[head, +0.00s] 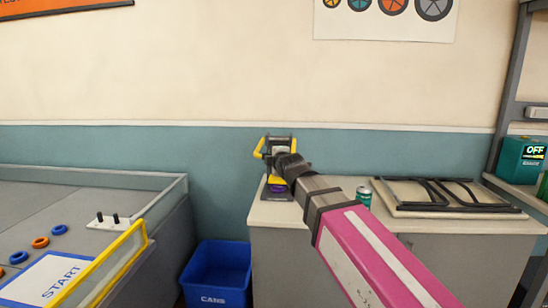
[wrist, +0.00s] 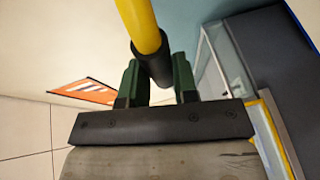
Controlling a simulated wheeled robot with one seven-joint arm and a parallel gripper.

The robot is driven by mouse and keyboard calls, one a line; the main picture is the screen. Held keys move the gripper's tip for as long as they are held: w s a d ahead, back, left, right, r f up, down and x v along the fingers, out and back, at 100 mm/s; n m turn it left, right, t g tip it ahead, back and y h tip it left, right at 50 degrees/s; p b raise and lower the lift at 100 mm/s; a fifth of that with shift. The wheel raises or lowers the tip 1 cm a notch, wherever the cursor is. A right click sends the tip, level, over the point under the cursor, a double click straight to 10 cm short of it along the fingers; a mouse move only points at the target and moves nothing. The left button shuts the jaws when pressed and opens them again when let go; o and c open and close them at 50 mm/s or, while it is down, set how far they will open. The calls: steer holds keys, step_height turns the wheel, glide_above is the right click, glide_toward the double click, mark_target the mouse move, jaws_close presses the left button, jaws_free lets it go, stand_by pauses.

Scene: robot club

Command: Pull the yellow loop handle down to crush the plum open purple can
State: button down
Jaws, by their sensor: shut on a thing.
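The can crusher (head: 281,145) stands at the left end of the grey cabinet, partly hidden behind my arm. Its yellow loop handle (head: 259,147) shows at the crusher's upper left, at a raised height. In the wrist view the yellow handle (wrist: 138,22) runs into a black sleeve (wrist: 154,66). My gripper (wrist: 158,82) is shut on this sleeve, with a green finger on each side. In the head view my gripper (head: 287,164) is at the crusher, its fingers hard to make out. The purple can (head: 277,188) shows low in the crusher, under my gripper, mostly hidden.
A teal can (head: 364,196) and a tray with black frames (head: 440,208) are on the cabinet top (head: 420,224). A blue bin (head: 216,274) marked CANS stands on the floor at left. A walled grey game table (head: 60,205) is further left.

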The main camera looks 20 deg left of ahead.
steer(key=shift+f, duration=0.4)
steer(key=c, duration=0.9)
jaws_free()
steer(key=shift+d+r, duration=0.1)
